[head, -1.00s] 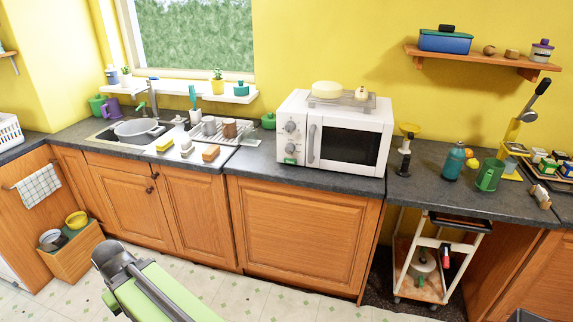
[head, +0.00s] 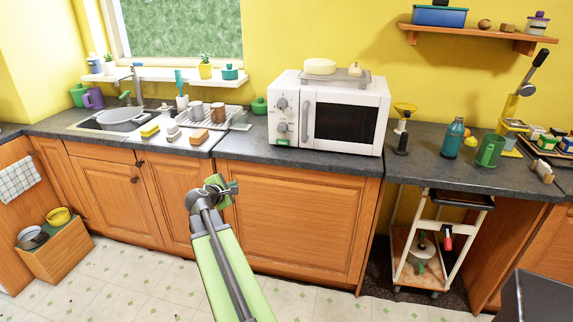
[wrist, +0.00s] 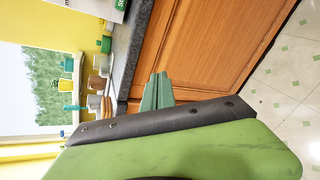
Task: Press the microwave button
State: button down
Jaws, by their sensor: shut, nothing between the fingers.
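The white microwave (head: 330,112) stands on the dark counter, with a dark door window, a grey handle and two round knobs on its left panel. Its green button (head: 282,141) sits low on that panel, below the knobs. In the wrist view, a corner of the white front shows at the top with the green button (wrist: 120,4) cut by the edge. My gripper (head: 233,187) is shut and empty, in front of the cabinet doors, below the counter edge and lower left of the button. Its green fingers (wrist: 159,88) also show in the wrist view, apart from the microwave.
The counter edge (head: 230,154) lies between my gripper's height and the microwave. A dish rack (head: 215,122) with cups, sponges and a sink are to the left. A teal bottle (head: 451,138) and green mug (head: 490,150) stand right. A tray (head: 345,76) lies on the microwave.

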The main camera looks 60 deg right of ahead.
aim_at(289, 144)
jog(key=s+d+r+n+h+b, duration=0.1)
jog(key=s+d+n, duration=0.2)
jog(key=d+n, duration=0.1)
jog(key=s+d+r+n+t+h+b, duration=0.1)
jog(key=s+d+n+h, duration=0.1)
jog(key=d, duration=0.5)
jog(key=s+d+r+n+t+h+b, duration=0.1)
jog(key=s+d+n+b, duration=0.1)
jog(key=d+n, duration=0.3)
jog(key=shift+s+d+n+h, duration=0.3)
jog(key=shift+s+d+n, duration=0.1)
jog(key=shift+s+d, duration=0.45)
jog(key=shift+a, duration=0.1)
jog(key=x, duration=1.4)
